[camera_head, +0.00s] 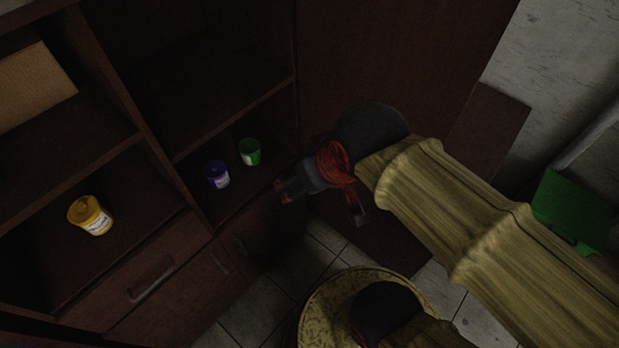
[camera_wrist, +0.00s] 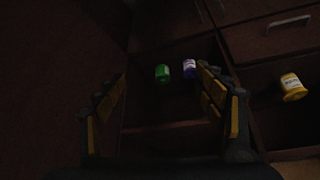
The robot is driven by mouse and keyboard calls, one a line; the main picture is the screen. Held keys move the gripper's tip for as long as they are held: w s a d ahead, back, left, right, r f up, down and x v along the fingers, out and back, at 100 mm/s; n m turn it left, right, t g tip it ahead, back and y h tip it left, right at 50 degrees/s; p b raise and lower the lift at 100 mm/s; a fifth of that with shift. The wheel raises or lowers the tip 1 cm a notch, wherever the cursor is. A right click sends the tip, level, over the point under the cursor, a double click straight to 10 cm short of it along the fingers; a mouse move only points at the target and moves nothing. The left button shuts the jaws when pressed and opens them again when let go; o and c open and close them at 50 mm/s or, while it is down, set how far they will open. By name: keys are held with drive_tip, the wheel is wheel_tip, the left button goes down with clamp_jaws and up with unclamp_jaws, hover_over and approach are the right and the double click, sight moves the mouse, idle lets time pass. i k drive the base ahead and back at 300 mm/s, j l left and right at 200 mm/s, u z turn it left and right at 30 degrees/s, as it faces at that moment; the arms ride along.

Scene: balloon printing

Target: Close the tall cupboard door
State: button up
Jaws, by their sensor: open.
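The tall cupboard door (camera_head: 400,60) is a dark reddish-brown panel. It stands open to the right of the cupboard's shelves in the head view. A dark panel fills the left of the wrist view (camera_wrist: 50,60), and it looks like the same door. My gripper (camera_head: 300,188) is in front of the cupboard, near the door's inner side and the shelf with the small jars. In the wrist view my gripper (camera_wrist: 163,108) is open, with nothing between its fingers. My arm hides part of the door, and I cannot tell whether the gripper touches it.
A green jar (camera_head: 250,152) and a purple jar (camera_head: 217,174) stand on a cupboard shelf. A yellow jar (camera_head: 90,215) stands in the left compartment above a drawer (camera_head: 150,280). A cardboard box (camera_head: 35,85) sits higher left. A green object (camera_head: 575,210) is at right.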

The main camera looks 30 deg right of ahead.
sight(424, 60)
drive_tip(key=k+l+u, duration=0.3)
drive_tip(key=l, duration=0.4)
drive_tip(key=k+l+u, duration=0.25)
drive_tip(key=k+l, duration=0.3)
drive_tip(key=l+u, duration=0.15)
drive_tip(key=l, duration=0.35)
drive_tip(key=k+l+u, duration=0.15)
drive_tip(key=l, duration=0.35)
drive_tip(key=k+l+u, duration=0.15)
drive_tip(key=l, duration=0.35)
